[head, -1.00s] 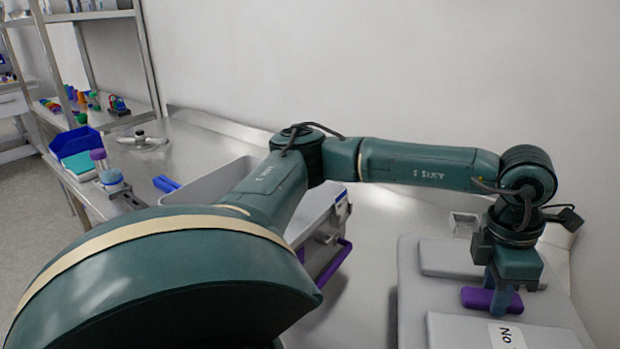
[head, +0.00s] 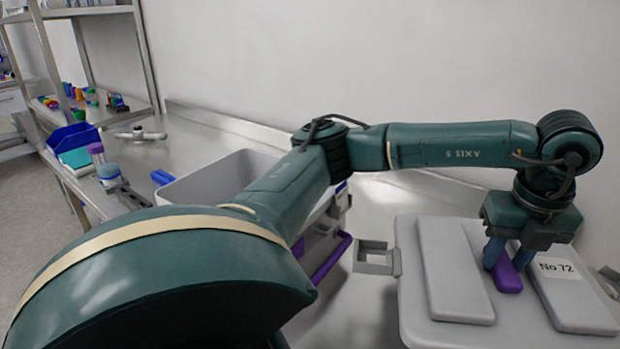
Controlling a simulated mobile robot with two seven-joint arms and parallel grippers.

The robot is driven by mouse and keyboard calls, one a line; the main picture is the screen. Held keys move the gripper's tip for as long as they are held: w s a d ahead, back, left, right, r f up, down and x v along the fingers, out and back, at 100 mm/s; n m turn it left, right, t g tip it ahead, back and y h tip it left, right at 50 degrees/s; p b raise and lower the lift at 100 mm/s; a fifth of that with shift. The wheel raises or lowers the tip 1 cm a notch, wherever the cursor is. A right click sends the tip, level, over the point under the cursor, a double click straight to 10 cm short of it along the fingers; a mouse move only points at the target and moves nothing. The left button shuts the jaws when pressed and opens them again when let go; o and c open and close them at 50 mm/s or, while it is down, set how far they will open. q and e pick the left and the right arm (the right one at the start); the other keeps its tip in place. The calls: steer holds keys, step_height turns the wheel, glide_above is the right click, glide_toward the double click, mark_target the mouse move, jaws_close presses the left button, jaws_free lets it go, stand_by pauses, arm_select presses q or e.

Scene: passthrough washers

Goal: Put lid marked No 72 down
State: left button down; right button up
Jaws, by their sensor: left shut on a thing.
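The grey lid marked No 72 (head: 408,290) is at the right of the head view, with two raised pale panels and a label reading No 72 on the right one. A purple grip (head: 509,279) lies between the panels. My left gripper (head: 507,258) comes down from above and is shut on this purple grip, one blue finger on each side. A grey clip with a square opening (head: 377,258) sticks out at the lid's left edge. The lid's front and right edges are cut off by the picture. I cannot tell whether its underside touches the counter. My right gripper is not in view.
An open grey bin (head: 215,181) with a purple bar (head: 331,262) stands left of the lid, partly behind my left arm. The steel counter (head: 390,190) is bare along the wall. A blue bin (head: 76,137) and a shelf rack (head: 149,60) are at far left.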

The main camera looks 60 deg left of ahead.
arm_select(q)
steer(key=n, duration=0.4)
steer(key=r+n, duration=0.1)
steer(key=n, duration=0.1)
steer(key=shift+w+a+n+g+b, duration=0.2)
steer(key=shift+w+n+g+b, duration=0.1)
steer(key=shift+w+b, duration=0.05)
steer(key=n, duration=0.4)
steer(key=r+n, duration=0.1)
steer(key=n, duration=0.1)
steer(key=shift+w+a+g+b, duration=0.2)
steer(key=shift+a+g+b, duration=0.1)
steer(key=shift+g, duration=0.1)
step_height(320, 180, down, 10)
steer(key=shift+f, duration=0.1)
steer(key=shift+f+b, duration=0.35)
steer(key=shift+b, duration=0.1)
steer(key=shift+f, duration=0.25)
steer(key=c, duration=1.1)
jaws_free()
